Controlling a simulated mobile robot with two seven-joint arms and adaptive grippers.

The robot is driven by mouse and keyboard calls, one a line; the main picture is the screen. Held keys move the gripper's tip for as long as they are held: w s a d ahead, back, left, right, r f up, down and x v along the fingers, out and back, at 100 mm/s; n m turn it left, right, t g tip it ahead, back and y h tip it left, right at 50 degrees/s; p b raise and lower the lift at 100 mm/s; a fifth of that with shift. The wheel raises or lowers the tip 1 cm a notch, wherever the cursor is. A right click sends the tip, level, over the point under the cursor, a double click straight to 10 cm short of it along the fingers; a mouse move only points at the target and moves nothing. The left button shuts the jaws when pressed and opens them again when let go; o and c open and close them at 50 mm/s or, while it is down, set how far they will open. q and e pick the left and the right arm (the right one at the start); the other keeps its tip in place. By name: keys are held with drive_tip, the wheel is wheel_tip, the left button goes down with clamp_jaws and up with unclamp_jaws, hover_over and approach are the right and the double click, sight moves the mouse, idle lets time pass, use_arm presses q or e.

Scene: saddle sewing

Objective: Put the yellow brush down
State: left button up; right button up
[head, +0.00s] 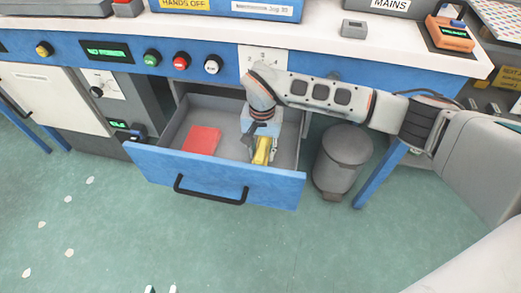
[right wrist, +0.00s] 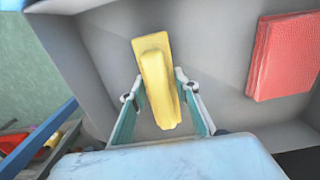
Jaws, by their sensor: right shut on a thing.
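The yellow brush (head: 262,150) is between the fingers of my right gripper (head: 259,153), inside the open blue-fronted drawer (head: 225,180). In the right wrist view the brush (right wrist: 157,80) points away from the wrist, with my right gripper's fingers (right wrist: 160,105) on either side of it. My right gripper is shut on it. I cannot tell whether the brush touches the drawer floor. My left gripper (head: 160,289) shows only as two separated tips at the bottom edge of the head view.
A red folded-looking item (head: 201,140) lies in the left part of the drawer; it also shows in the right wrist view (right wrist: 285,55). A grey bin (head: 342,160) stands right of the drawer. The workbench (head: 330,45) edge lies above. Small pale scraps lie on the green floor.

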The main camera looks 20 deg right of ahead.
sight(261, 146)
drive_tip(key=shift+r, duration=0.1)
drive_tip(key=o, duration=1)
use_arm(q)
drive_tip(key=shift+s+a+f, duration=0.1)
drive_tip(key=shift+s+f, duration=0.1)
drive_tip(key=shift+f, duration=0.1)
use_arm(e)
drive_tip(key=shift+o, duration=0.9)
drive_tip(key=r, duration=0.1)
drive_tip(key=r+p, duration=0.1)
drive_tip(key=r, duration=0.2)
drive_tip(key=shift+w+r, duration=0.25)
wheel_tip(261, 146, up, 6)
drive_tip(key=shift+s+r+p, duration=0.1)
drive_tip(key=shift+p, duration=1)
use_arm(q)
drive_tip(key=shift+m+g+y, duration=0.5)
drive_tip(key=a, duration=0.1)
drive_tip(key=s+a+f, duration=0.1)
drive_tip(key=a+f, duration=0.1)
drive_tip(key=shift+s+a, duration=0.1)
drive_tip(key=shift+s, duration=0.15)
use_arm(e)
drive_tip(key=shift+s+r, duration=0.1)
drive_tip(key=shift+r, duration=0.6)
use_arm(q)
drive_tip(key=shift+w, duration=0.1)
